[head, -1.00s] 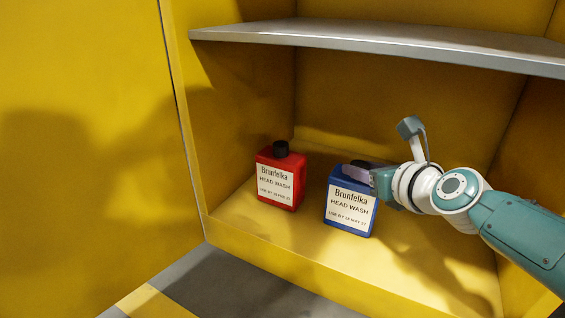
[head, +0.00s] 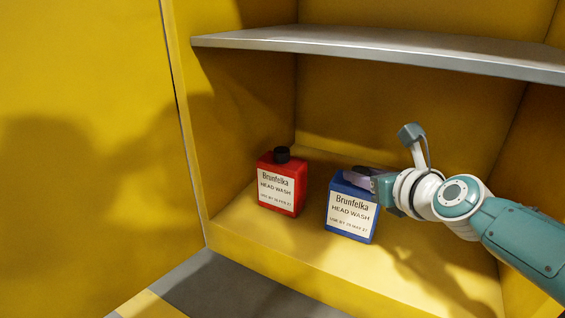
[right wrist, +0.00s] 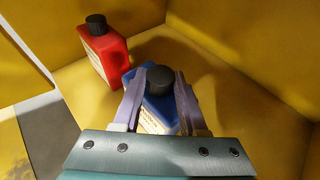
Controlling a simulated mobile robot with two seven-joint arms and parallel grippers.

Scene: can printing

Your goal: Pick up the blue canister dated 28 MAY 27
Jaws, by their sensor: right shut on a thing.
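The blue canister (head: 352,212) has a white "Brunfelka HEAD WASH" label; its small date line seems to read 28 MAY 27. It is upright at the cabinet floor, and I see no clear gap below it. My right gripper (head: 362,176) comes in from the right and is shut on its neck area. In the right wrist view the two fingers (right wrist: 160,92) stand on either side of the black cap, over the blue canister (right wrist: 158,112). In the head view the fingers hide most of the cap. My left gripper is not in view.
A red canister (head: 281,186) with a similar label and black cap stands to the left of the blue one, with a gap between. A grey shelf (head: 380,48) spans the cabinet above. The yellow cabinet's front lip (head: 300,271) runs below. Floor right of the canister is clear.

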